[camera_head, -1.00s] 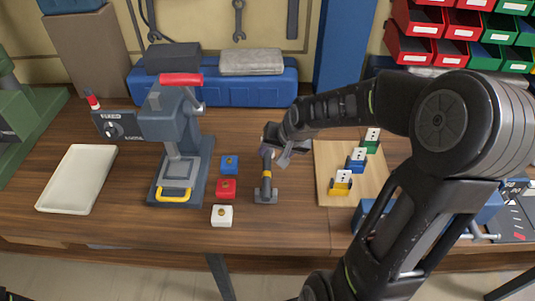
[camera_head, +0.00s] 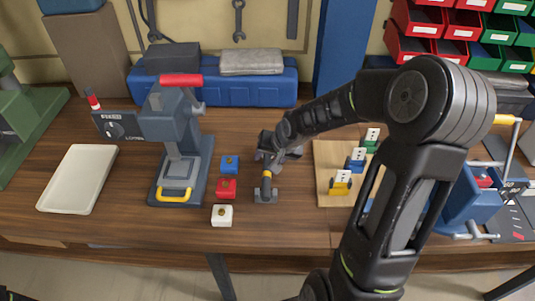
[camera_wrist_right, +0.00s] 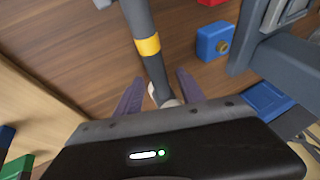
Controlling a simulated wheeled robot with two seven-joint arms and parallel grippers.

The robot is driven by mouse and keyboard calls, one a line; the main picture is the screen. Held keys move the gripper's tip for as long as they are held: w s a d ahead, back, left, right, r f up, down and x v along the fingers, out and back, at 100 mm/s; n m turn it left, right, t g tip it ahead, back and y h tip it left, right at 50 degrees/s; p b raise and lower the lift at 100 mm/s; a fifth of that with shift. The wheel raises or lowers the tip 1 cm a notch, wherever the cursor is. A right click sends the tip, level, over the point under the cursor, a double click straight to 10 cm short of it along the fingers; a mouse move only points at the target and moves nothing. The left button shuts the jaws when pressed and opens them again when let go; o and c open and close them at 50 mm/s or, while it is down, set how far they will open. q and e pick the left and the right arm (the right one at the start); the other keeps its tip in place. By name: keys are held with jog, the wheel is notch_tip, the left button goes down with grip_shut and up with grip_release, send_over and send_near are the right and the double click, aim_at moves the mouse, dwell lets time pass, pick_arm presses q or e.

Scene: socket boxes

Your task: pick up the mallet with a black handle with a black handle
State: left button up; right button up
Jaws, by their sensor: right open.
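The mallet (camera_head: 266,188) lies on the wooden bench, its grey head towards the front edge. Its dark handle has a yellow band and runs back under my right gripper (camera_head: 275,154), which hides the far end in the head view. In the right wrist view the handle (camera_wrist_right: 137,18) with its yellow band comes down from the top, and its pale end lies between the two purple fingers of my right gripper (camera_wrist_right: 158,84). The fingers are apart, one on each side, with gaps to the handle. My left gripper is not in view.
Blue (camera_head: 229,165), red (camera_head: 226,188) and white (camera_head: 222,215) socket boxes stand just left of the mallet. A grey press (camera_head: 180,150) is further left, beside a white tray (camera_head: 77,180). A wooden board (camera_head: 325,165) with socket pieces is to the right.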

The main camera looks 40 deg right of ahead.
grip_shut()
dwell(0.3)
dwell(1.1)
